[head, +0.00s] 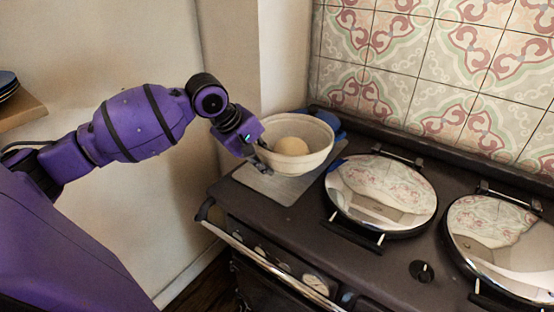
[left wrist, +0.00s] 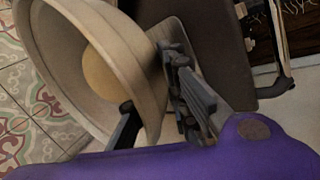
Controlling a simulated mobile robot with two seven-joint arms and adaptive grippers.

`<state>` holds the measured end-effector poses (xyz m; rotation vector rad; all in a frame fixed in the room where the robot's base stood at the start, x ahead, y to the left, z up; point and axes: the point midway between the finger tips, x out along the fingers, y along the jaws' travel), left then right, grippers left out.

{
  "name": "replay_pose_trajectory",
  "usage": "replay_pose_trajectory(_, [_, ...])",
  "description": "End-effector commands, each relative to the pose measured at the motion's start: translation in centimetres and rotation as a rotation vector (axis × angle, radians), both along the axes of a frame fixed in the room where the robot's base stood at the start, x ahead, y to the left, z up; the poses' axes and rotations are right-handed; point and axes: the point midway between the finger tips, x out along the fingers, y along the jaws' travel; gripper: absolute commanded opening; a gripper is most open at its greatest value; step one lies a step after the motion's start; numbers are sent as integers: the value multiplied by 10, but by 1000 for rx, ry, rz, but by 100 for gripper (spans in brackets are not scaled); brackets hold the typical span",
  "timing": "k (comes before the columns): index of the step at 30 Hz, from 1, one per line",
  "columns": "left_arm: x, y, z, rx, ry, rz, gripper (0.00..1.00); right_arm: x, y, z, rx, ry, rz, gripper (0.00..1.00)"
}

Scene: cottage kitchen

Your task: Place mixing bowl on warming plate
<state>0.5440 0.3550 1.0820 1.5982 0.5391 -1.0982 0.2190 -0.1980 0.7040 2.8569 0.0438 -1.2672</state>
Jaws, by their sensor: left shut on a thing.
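The cream mixing bowl (head: 311,160) is over the warming plate (head: 267,184), a flat grey plate at the left end of the stove top. A pale round ball lies in the bowl. Whether the bowl's base touches the plate cannot be told. My left gripper (head: 260,157) is shut on the bowl's near-left rim. In the left wrist view the bowl (left wrist: 146,72) looks tipped because of the camera's angle, with its wall between the dark fingers (left wrist: 155,110). My right gripper is not in view.
Two round shiny hob lids (head: 380,192) and (head: 505,240) are right of the plate. A blue item (head: 336,125) sits behind the bowl. A rail (head: 268,262) runs along the stove's front. The tiled wall (head: 430,75) stands behind.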

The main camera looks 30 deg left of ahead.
Motion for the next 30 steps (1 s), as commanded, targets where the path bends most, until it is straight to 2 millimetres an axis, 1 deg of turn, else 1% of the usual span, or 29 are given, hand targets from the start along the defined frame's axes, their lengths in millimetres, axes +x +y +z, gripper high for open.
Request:
replay_pose_trajectory(1, [7, 10, 2, -2, -14, 4, 0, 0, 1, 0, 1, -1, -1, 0])
replay_pose_trajectory(6, [20, 41, -14, -2, -14, 4, 0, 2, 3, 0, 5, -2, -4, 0])
replay_pose_trajectory(9, [24, 52, -32, -3, -12, 2, 0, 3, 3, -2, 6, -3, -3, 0])
replay_pose_trajectory(12, [29, 62, -46, -4, -13, 2, 0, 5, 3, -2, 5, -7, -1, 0])
replay_pose_trajectory(16, [33, 71, -56, -4, -16, 0, 0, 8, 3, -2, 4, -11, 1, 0])
replay_pose_trajectory(23, [36, 77, -63, -2, -16, -1, 0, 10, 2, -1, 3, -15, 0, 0])
replay_pose_trajectory(25, [37, 81, -68, -2, -15, 0, 0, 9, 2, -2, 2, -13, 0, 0])
replay_pose_trajectory(30, [37, 82, -90, -4, -14, -1, 0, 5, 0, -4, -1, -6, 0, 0])
